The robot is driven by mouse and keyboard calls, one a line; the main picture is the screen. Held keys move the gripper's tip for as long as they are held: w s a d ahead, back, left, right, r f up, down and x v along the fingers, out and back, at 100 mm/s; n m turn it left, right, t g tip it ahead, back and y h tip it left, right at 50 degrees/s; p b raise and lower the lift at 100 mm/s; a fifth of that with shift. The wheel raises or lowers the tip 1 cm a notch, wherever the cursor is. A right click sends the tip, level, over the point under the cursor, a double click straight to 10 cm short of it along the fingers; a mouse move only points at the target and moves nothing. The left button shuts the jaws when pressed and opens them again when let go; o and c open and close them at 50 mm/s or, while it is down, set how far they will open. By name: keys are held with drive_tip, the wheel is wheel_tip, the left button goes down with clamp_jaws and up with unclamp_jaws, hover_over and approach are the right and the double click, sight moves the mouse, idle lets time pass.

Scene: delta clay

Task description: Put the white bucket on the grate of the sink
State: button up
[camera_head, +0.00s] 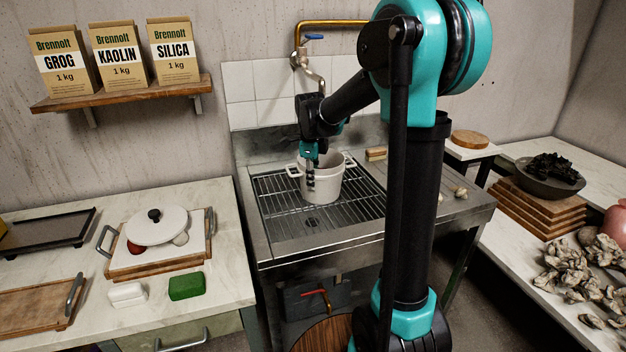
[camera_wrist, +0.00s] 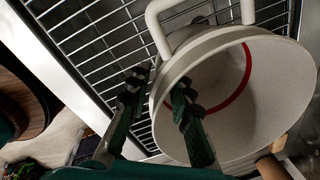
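The white bucket (camera_head: 326,184) has two side handles and appears to stand upright on the sink's wire grate (camera_head: 280,207). In the wrist view the bucket (camera_wrist: 270,90) shows its open mouth, a red line inside and one handle. My gripper (camera_head: 310,172) is at the bucket's left rim, pointing down. In the wrist view my gripper (camera_wrist: 158,90) straddles the rim, one finger inside the bucket and one outside. The fingers are apart with visible gaps to the wall. The bucket's base contact is partly hidden.
The metal sink (camera_head: 290,250) has a tap (camera_head: 312,78) above it. Bare grate lies left of and in front of the bucket. A black bowl (camera_head: 548,180) stands at right.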

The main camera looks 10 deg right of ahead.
drive_tip(key=shift+r, duration=0.1)
wheel_tip(320, 180, up, 12)
drive_tip(key=s, duration=0.1)
drive_tip(key=shift+a, duration=0.25)
idle(0.4)
